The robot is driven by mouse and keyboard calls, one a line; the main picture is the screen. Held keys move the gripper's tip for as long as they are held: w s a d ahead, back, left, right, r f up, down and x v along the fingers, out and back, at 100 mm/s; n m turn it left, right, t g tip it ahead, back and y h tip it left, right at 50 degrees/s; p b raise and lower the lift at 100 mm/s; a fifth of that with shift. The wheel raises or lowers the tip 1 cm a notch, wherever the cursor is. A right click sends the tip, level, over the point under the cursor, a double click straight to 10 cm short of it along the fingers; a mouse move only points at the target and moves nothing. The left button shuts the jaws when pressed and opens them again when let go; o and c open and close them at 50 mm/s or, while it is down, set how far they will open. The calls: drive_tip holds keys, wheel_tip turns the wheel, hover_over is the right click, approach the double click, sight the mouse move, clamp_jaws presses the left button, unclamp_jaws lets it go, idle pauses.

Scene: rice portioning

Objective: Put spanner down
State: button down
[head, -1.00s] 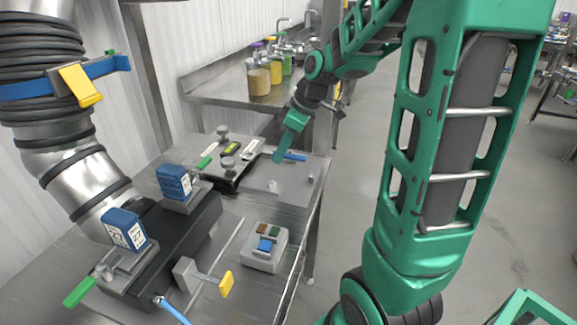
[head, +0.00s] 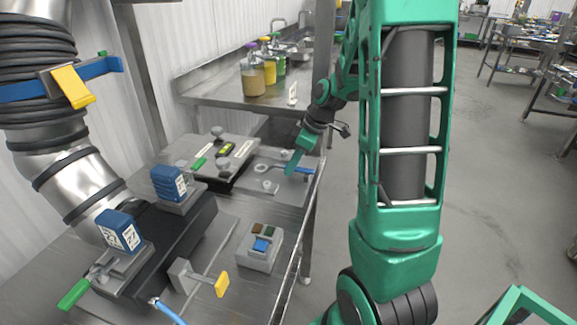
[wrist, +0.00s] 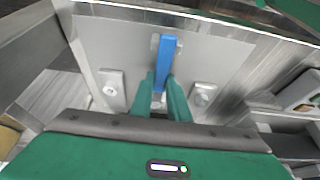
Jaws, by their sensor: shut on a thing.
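In the wrist view the blue handle (wrist: 167,48) extends past my green fingers (wrist: 160,84). The grey plate (wrist: 205,58) lies behind it, with a pale fitting (wrist: 112,84) on the left and another (wrist: 205,95) on the right. I cannot tell whether the spanner touches the plate.
A panel with knobs and a green handle (head: 199,164) is left of the plate. A grey block with coloured buttons (head: 259,249) and a yellow-handled lever (head: 222,284) are nearer. Jars (head: 252,77) stand on the back counter. Open floor (head: 470,180) is at right.

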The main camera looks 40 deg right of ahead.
drive_tip(key=c, duration=1.7)
unclamp_jaws()
drive_tip(key=shift+f, duration=0.1)
drive_tip(key=v, duration=1.2)
drive_tip(key=s+a+f+m+g+h, duration=0.1)
drive_tip(key=s+m, duration=0.3)
drive_tip(key=s, duration=0.4)
drive_tip(key=s+a+f+m+g, duration=0.1)
drive_tip(key=s+a+m, duration=0.2)
drive_tip(key=s+m, duration=0.2)
drive_tip(key=s+a+f+m+g+h, duration=0.1)
drive_tip(key=s+m, duration=0.4)
drive_tip(key=s, duration=0.7)
drive_tip(key=shift+a+f+g+h, duration=0.3)
drive_tip(key=shift+a+f, duration=0.2)
drive_tip(key=shift+a, duration=0.1)
